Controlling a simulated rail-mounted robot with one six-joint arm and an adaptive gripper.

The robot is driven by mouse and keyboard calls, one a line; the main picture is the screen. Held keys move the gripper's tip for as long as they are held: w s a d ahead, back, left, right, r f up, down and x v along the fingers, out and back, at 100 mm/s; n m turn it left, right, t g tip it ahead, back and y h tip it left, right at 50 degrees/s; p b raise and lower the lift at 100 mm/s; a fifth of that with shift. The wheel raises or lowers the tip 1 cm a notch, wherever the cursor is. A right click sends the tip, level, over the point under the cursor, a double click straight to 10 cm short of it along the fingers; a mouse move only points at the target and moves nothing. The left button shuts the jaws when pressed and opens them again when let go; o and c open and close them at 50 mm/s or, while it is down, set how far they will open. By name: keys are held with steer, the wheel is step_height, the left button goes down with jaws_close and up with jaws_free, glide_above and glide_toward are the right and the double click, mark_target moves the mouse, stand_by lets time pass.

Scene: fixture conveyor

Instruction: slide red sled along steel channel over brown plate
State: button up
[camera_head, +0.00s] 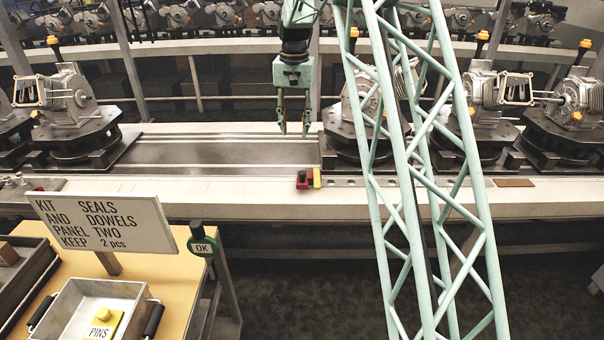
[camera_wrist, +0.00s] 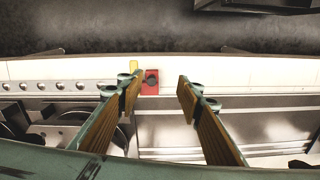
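The red sled (camera_head: 302,180) sits on the pale front ledge of the conveyor, with a yellow block (camera_head: 317,178) at its right side. In the wrist view the red sled (camera_wrist: 150,88) shows between my fingertips, with the yellow block to its left. A strip with round holes, seemingly the steel channel (camera_head: 345,183), runs right from the sled and passes partly behind my lattice column. The brown plate (camera_head: 514,183) lies flat at the right of the ledge. My gripper (camera_head: 293,131) points down, open and empty, above and behind the sled.
A dark fixture (camera_head: 345,150) with a metal housing stands on the conveyor just right of my gripper; similar fixtures stand farther along. The steel bed (camera_head: 220,153) to the left is clear. A sign (camera_head: 105,222) and a yellow bench (camera_head: 160,260) stand at front left.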

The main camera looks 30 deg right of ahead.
steer(key=m, duration=0.1)
glide_above(302, 172)
step_height(302, 172, down, 12)
steer(key=shift+g+p, duration=0.3)
steer(key=shift+p, duration=0.15)
steer(key=shift+s+f, duration=0.1)
steer(key=shift+f, duration=0.05)
steer(key=shift+f+b, duration=1.25)
steer(key=shift+f, duration=5.55)
steer(key=shift+c, duration=0.2)
steer(key=c, duration=1.1)
